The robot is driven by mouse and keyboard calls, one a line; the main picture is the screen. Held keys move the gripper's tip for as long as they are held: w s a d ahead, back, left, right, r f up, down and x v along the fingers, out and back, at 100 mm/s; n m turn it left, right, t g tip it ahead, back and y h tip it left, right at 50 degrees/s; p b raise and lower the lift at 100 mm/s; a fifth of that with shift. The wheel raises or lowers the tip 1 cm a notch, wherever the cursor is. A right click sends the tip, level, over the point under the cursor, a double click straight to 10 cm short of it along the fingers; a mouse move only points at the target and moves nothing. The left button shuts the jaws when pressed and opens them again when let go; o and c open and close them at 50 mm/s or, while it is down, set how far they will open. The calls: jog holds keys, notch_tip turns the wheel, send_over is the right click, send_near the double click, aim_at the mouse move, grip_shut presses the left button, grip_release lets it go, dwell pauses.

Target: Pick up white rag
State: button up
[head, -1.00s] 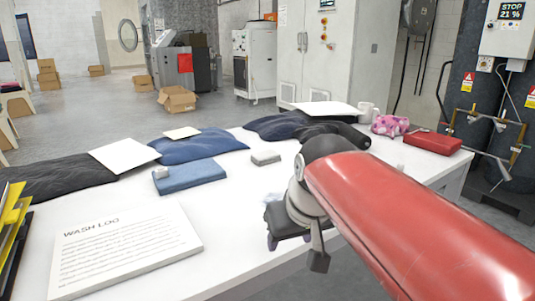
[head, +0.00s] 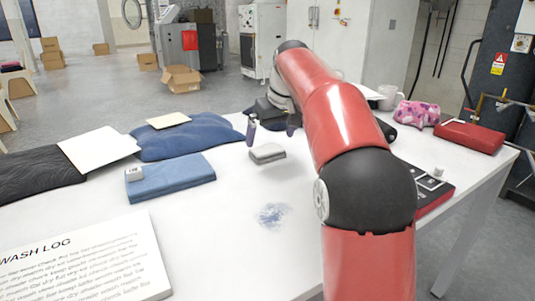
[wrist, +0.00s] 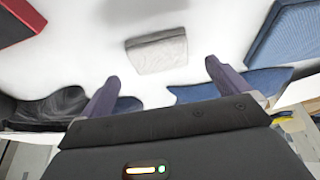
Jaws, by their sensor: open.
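The white rag (head: 267,153) is a small, folded, greyish-white cloth lying on the white table near its middle. In the wrist view the rag (wrist: 157,51) lies flat on the table, beyond my fingertips and roughly centred between them. My gripper (head: 271,126) is at the far side of the rag in the head view, its two purple fingers spread apart. In the wrist view my gripper (wrist: 162,72) is open and empty, and the rag is apart from both fingers.
Folded blue cloth (head: 170,178) with a small white block lies left of the rag. Blue garments (head: 190,137) lie behind it. A blue smudge (head: 273,215) marks the table in front. A red case (head: 468,136), pink patterned pouch (head: 416,113) and white mug (head: 388,97) stand right.

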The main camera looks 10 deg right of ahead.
aim_at(267, 148)
jog(key=x, duration=0.5)
jog(key=shift+b, duration=0.3)
jog(key=shift+r, duration=0.1)
jog(key=c, duration=0.9)
notch_tip(267, 148, up, 10)
jog(key=p, duration=0.3)
